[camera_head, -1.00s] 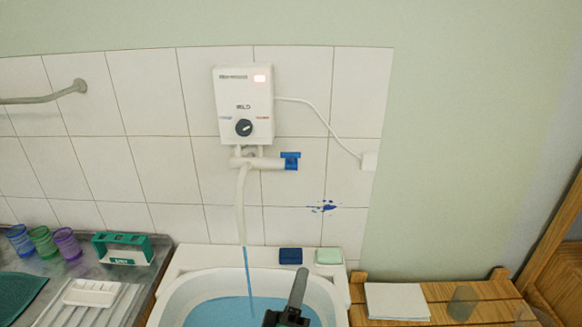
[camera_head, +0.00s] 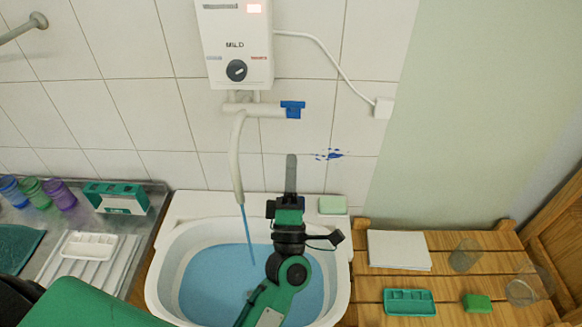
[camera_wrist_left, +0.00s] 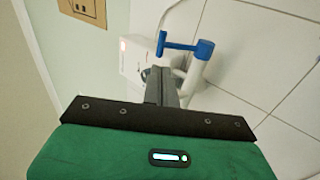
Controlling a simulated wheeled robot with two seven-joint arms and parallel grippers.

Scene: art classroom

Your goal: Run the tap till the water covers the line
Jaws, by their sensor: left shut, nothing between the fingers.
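The white tap (camera_head: 240,150) hangs under the heater, and a thin blue stream runs from its spout into the white basin (camera_head: 160,277). Blue water (camera_head: 215,285) lies in the basin; I cannot make out a line on its wall. The tap's blue handle (camera_head: 292,109) is at the right end of the pipe, and it also shows in the left wrist view (camera_wrist_left: 182,46). My left gripper (camera_head: 291,165) is shut and empty, pointing up just below the handle and apart from it in the picture. My arm hides part of the basin. My right gripper is not in view.
The white heater (camera_head: 235,35) has a red light and a dial. A pale green block (camera_head: 332,205) sits on the basin's back ledge. A wooden slatted counter (camera_head: 355,290) at right holds paper, glasses and green items. Cups and a tray (camera_head: 90,246) stand at left.

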